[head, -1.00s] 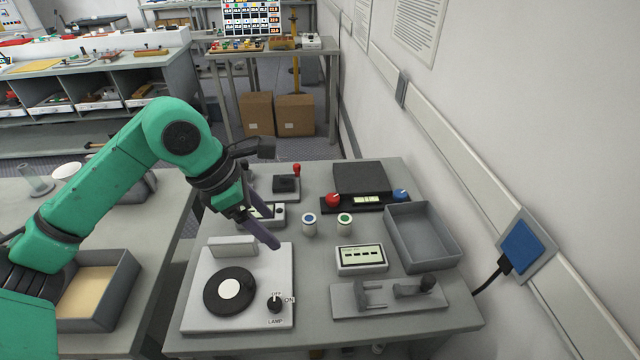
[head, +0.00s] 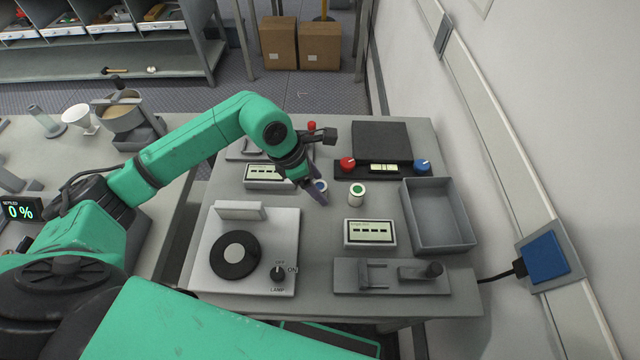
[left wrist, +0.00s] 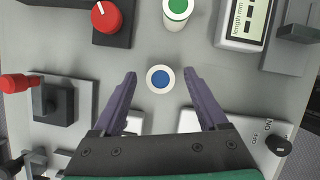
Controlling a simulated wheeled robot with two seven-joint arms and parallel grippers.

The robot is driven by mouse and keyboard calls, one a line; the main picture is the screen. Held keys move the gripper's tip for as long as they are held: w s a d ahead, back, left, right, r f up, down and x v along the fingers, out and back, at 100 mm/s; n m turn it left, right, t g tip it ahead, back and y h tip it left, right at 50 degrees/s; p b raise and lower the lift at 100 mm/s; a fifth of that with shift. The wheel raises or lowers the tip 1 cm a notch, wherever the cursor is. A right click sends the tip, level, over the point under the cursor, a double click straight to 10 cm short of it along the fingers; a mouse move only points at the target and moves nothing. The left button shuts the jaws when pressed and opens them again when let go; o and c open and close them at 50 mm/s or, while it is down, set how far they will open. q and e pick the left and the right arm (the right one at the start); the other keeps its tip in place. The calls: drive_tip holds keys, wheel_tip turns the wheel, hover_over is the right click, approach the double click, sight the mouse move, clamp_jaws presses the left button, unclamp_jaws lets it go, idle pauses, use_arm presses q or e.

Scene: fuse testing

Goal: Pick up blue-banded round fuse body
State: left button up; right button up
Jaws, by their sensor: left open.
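The blue-banded round fuse body (head: 320,186) stands on the grey table, partly hidden by my gripper in the head view. In the left wrist view the fuse body (left wrist: 160,79) shows from above as a white ring with a blue centre. My left gripper (head: 318,192) is open at the fuse body. In the left wrist view the fingertips of my left gripper (left wrist: 159,74) lie on either side of it, with gaps on both sides. A green-topped round fuse body (head: 356,194) stands just to the right. My right gripper is not in view.
A grey open tray (head: 472,240) is at the right. A white meter (head: 370,233) and a grey fixture (head: 392,277) stand in front. A white lamp base (head: 282,222) with a black disc is at left. A black device with a red knob (head: 347,163) stands behind.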

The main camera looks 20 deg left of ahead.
use_arm(q)
drive_tip(key=shift+d+f, duration=0.25)
drive_tip(key=shift+f, duration=0.25)
drive_tip(key=shift+w+f, duration=0.1)
drive_tip(key=shift+f, duration=0.15)
drive_tip(key=c, duration=1.2)
clamp_jaws()
drive_tip(key=shift+r, duration=0.1)
